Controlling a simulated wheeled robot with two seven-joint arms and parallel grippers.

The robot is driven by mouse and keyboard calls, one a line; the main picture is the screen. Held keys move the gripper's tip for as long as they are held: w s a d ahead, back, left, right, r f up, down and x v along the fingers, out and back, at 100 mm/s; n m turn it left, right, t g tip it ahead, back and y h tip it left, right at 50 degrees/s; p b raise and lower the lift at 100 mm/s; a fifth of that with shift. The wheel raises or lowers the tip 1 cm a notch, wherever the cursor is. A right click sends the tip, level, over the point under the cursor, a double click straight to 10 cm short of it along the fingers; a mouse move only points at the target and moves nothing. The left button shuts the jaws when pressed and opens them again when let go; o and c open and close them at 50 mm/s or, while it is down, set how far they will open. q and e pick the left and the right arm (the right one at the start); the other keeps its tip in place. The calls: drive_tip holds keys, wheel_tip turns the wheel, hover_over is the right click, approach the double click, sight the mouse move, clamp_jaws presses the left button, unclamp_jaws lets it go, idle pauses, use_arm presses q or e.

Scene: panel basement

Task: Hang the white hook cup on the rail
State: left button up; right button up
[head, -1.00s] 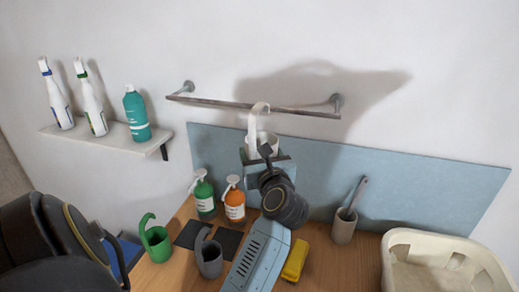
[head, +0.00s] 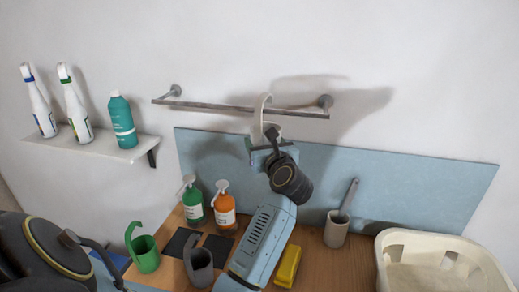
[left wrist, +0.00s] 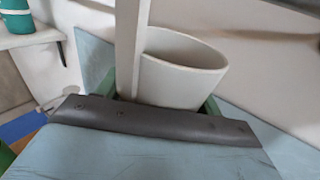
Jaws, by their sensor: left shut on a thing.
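The white hook cup (head: 270,130) is held upright by my left gripper (head: 262,146), just below the rail (head: 232,107) on the wall. The top of its hook overlaps and rises a little above the rail in the head view; I cannot tell whether it is over, touching or in front of the bar. In the left wrist view the cup (left wrist: 182,72) stands between the green fingers, with its flat hook stem (left wrist: 130,45) rising out of the picture. My right gripper is not in view.
Below are green (head: 145,252) and grey (head: 199,264) hook cups, green (head: 192,202) and orange (head: 224,208) pump bottles, a yellow object (head: 288,266), a utensil holder (head: 337,230) and a cream basket (head: 435,240). A shelf (head: 110,147) with bottles is left of the rail.

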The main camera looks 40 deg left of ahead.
use_arm(q)
drive_tip(key=shift+w+a, duration=0.1)
drive_tip(key=shift+w, duration=0.3)
drive_tip(key=shift+f+b, duration=1.2)
drive_tip(key=shift+f, duration=0.2)
drive_tip(key=o, duration=1.1)
drive_tip(key=shift+c, duration=0.2)
drive_tip(key=shift+s, duration=0.1)
